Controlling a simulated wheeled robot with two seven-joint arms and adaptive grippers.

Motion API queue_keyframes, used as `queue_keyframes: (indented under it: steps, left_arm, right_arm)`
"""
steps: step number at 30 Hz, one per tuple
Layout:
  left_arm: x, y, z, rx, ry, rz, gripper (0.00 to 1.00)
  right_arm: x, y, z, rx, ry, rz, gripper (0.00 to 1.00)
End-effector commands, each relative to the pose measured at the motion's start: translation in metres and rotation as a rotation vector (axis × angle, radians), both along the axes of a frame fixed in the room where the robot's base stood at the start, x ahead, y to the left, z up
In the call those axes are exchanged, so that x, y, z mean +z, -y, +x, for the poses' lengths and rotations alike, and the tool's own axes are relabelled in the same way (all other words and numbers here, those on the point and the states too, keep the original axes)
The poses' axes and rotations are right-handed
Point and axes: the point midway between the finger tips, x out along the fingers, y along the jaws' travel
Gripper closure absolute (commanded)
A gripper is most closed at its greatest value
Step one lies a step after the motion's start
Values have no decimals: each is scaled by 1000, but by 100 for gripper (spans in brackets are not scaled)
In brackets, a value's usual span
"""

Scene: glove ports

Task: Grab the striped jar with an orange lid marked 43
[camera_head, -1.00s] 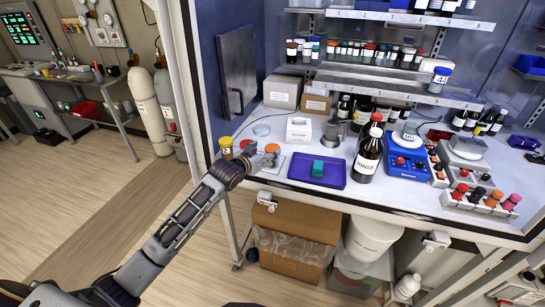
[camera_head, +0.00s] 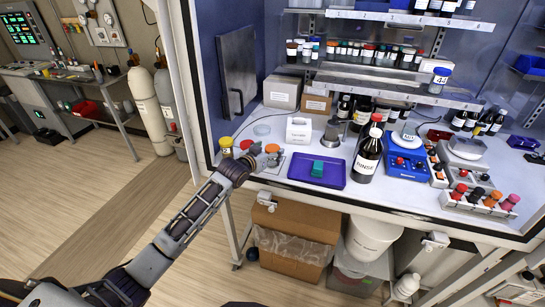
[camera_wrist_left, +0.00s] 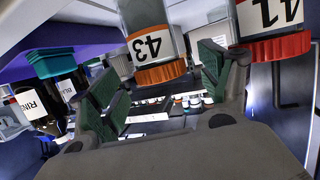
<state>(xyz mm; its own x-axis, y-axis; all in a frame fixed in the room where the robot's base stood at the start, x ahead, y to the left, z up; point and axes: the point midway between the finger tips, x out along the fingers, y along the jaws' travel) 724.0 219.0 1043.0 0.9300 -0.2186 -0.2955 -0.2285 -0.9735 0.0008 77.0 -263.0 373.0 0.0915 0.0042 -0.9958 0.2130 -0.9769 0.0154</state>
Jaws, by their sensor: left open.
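The jar marked 43 (camera_wrist_left: 147,38) has an orange lid, a grey body and a white label; I cannot make out its stripes. Its orange lid (camera_head: 272,148) shows in the head view near the bench's front left, with the body largely hidden by my gripper. My left gripper (camera_head: 266,158) is open beside it. In the left wrist view the jar appears between the green-padded fingers of the gripper (camera_wrist_left: 162,72), with no clear contact. A jar marked 41 (camera_wrist_left: 270,15) with a red-orange lid stands outside the right-hand finger. My right gripper is not in view.
A yellow-lidded jar (camera_head: 226,146) stands to the left. A purple tray (camera_head: 334,180) with a teal block (camera_head: 317,168) lies to the right, near a dark RINSE bottle (camera_head: 366,158). A white box (camera_head: 299,129) stands behind. The cabinet's frame post (camera_head: 194,100) rises at the left.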

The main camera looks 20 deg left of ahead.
Motion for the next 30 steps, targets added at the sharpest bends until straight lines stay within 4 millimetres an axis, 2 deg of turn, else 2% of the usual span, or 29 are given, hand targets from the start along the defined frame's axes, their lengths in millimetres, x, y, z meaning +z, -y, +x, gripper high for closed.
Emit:
queue_keyframes:
  steps: [13,30]
  left_arm:
    - [-11,7,27,0,0,1,22]
    - [-12,7,29,0,0,1,22]
  right_arm:
    - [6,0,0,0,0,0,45]
    - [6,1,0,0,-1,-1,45]
